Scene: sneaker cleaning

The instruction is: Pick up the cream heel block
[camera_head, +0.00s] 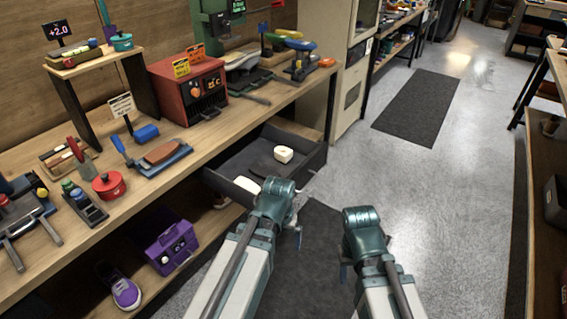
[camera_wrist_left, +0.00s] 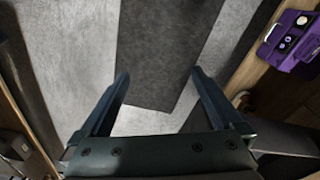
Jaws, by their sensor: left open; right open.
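Two cream pieces lie in the open dark drawer (camera_head: 312,160) in the head view. One is a blocky cream piece (camera_head: 283,154) with a small dark mark, towards the back right. The other is a flatter cream piece (camera_head: 246,186) near the drawer's front, partly hidden by my left arm. I cannot tell for certain which is the heel block. My left gripper (camera_head: 297,230) is just in front of the drawer; in the left wrist view its fingers (camera_wrist_left: 158,73) are apart with only floor and mat between them. My right gripper (camera_head: 344,268) is open further right, over the floor.
The wooden workbench (camera_head: 60,240) at left carries a red box (camera_head: 188,88), a red pot (camera_head: 109,185) and tools. Below are a purple box (camera_head: 172,248) and a purple sneaker (camera_head: 124,290).

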